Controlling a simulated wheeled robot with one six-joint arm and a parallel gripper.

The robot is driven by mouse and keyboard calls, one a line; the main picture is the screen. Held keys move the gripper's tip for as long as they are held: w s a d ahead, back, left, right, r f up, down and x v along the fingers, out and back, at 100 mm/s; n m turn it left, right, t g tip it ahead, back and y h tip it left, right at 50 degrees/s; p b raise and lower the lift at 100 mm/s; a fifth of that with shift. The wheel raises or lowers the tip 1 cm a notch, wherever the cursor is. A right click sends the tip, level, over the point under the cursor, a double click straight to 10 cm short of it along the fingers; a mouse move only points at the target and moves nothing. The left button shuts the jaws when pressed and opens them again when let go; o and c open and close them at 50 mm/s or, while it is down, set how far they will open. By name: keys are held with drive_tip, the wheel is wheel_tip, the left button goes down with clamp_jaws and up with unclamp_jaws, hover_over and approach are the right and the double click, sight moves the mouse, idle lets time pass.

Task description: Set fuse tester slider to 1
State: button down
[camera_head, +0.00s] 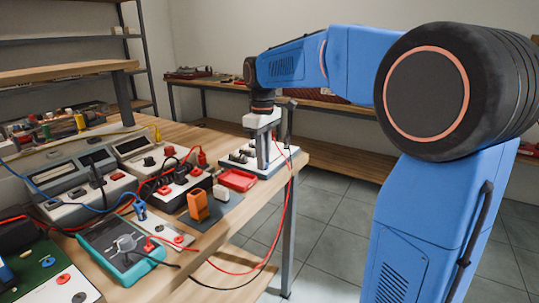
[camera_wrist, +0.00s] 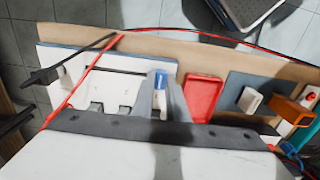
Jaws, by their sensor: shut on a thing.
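The fuse tester (camera_wrist: 115,64) is a white panel on a dark base at the right end of the workbench. It also shows in the head view (camera_head: 286,152), partly behind my gripper (camera_head: 263,165). In the wrist view my gripper (camera_wrist: 160,88) points down at the right part of the panel, its grey fingers shut around a small blue-and-white piece, which looks like the slider knob (camera_wrist: 160,78). Dark fittings stand on the panel left of the fingers.
A red tray (camera_head: 237,180) lies beside the tester. An orange block (camera_head: 198,204) stands on a grey mat (camera_wrist: 238,84). A red cable (camera_wrist: 92,72) and a black probe (camera_wrist: 42,76) cross the tester's left side. Several meters crowd the bench's left.

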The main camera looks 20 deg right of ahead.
drive_tip(key=shift+a, duration=0.1)
drive_tip(key=c, duration=1.7)
unclamp_jaws()
drive_tip(key=shift+s, duration=0.1)
wheel_tip(320, 180, up, 18)
drive_tip(key=shift+f, duration=0.25)
drive_tip(key=shift+s, duration=0.1)
drive_tip(key=s+f+m+t, duration=0.1)
drive_tip(key=s+f+m, duration=0.1)
drive_tip(key=s+f, duration=0.7)
drive_tip(key=s+d+f+m+t, duration=0.1)
drive_tip(key=s+f+m+t, duration=0.1)
drive_tip(key=s+f, duration=0.8)
drive_tip(key=s+f+m+t, duration=0.1)
drive_tip(key=s+f+m, duration=0.2)
drive_tip(key=s+f, duration=0.7)
drive_tip(key=shift+s+d+f+t, duration=0.2)
drive_tip(key=shift+s+t, duration=0.2)
drive_tip(key=shift+s, duration=0.05)
